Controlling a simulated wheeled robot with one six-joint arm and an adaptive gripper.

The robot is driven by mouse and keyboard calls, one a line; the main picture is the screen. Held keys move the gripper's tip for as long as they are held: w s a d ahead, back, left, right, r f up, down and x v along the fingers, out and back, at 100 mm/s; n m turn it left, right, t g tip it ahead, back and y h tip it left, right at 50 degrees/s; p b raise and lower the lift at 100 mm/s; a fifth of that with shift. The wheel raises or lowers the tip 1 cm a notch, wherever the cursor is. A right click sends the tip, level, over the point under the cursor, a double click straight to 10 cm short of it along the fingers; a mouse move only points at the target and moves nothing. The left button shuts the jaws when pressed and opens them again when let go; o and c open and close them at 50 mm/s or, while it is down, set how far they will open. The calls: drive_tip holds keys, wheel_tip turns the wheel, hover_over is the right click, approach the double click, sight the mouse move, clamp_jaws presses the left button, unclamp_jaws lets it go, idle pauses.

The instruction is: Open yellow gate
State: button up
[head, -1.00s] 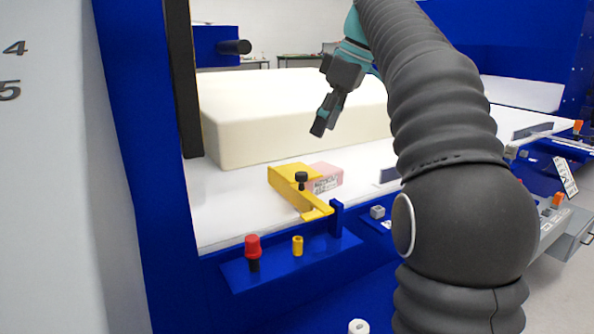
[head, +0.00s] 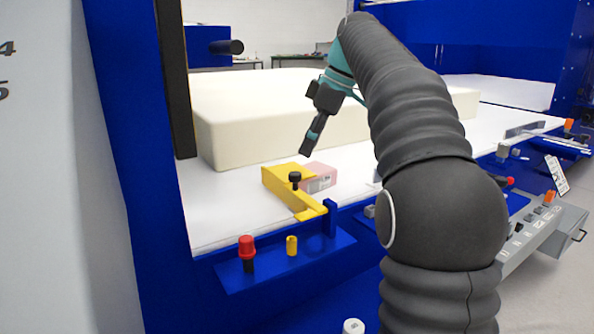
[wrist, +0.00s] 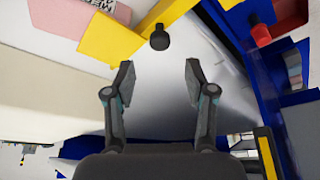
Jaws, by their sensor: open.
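The yellow gate (head: 285,183) lies across the white table near its front edge, with a black knob (head: 294,177) on top. Its front end meets a blue upright post (head: 330,216). In the wrist view the yellow gate (wrist: 112,38) and black knob (wrist: 159,38) show at the top, beyond the fingertips. My gripper (head: 305,151) is above the table, up and slightly right of the gate, apart from it. In the wrist view my gripper (wrist: 158,78) is open, with nothing between its fingers.
A pink block (head: 319,178) sits right against the gate. A large cream foam block (head: 250,125) fills the table behind. A red knob (head: 247,246) and a yellow peg (head: 292,245) stand on the blue front ledge (head: 225,277). White table (head: 205,215) left of the gate is bare.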

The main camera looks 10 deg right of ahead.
sight(296, 173)
drive_tip(key=b+x, duration=0.1)
drive_tip(key=x, duration=0.6)
drive_tip(key=shift+a+f, duration=0.1)
drive_tip(key=shift+f, duration=0.1)
clamp_jaws()
